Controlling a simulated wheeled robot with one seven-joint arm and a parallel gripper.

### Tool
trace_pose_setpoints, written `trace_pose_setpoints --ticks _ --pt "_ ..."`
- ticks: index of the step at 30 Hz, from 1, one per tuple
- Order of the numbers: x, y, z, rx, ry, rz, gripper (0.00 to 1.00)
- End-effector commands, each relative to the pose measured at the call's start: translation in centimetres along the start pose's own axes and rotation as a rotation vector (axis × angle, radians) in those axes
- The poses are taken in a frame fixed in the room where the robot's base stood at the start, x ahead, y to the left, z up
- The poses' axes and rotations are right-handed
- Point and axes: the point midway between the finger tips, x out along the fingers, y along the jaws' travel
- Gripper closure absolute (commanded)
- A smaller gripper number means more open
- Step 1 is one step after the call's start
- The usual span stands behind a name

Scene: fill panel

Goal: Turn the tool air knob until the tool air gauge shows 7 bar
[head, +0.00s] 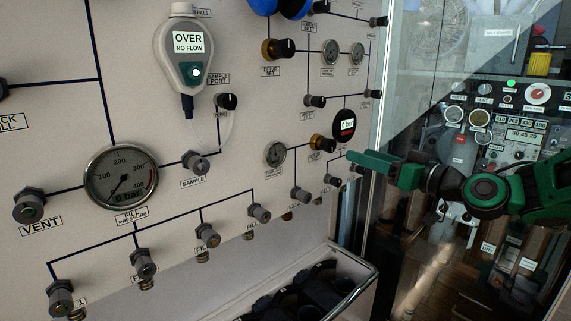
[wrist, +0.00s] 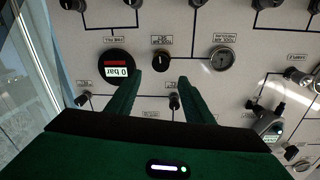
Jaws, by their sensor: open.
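The tool air knob, black with a brass collar, shows right of centre in the head view (head: 322,143) and upside down in the wrist view (wrist: 160,62). A small round dial gauge beside it, seemingly the tool air gauge, shows in the head view (head: 275,153) and the wrist view (wrist: 222,60); its reading is too small to tell. My gripper (head: 354,160) is open and empty near the panel. In the wrist view its green fingers (wrist: 162,78) are spread, with the knob just beyond and between their tips. I cannot see contact.
A round black digital gauge (head: 345,126) reads 0 bar and lies close to my finger in the wrist view (wrist: 115,67). A small valve knob (wrist: 174,101) shows between my fingers. A glass pane (head: 395,60) bounds the panel's right side.

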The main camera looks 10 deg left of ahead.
Motion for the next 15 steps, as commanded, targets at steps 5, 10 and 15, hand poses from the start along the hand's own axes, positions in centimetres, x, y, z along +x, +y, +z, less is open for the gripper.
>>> trace_pose_setpoints --ticks 5,10,15 --pt "0.0 0.0 0.0 0.0 0.0 0.0 0.53" --pt "0.0 0.0 0.0 0.0 0.0 0.0 0.53" --pt "0.02 0.42 0.02 0.002 -0.006 -0.016 0.52"
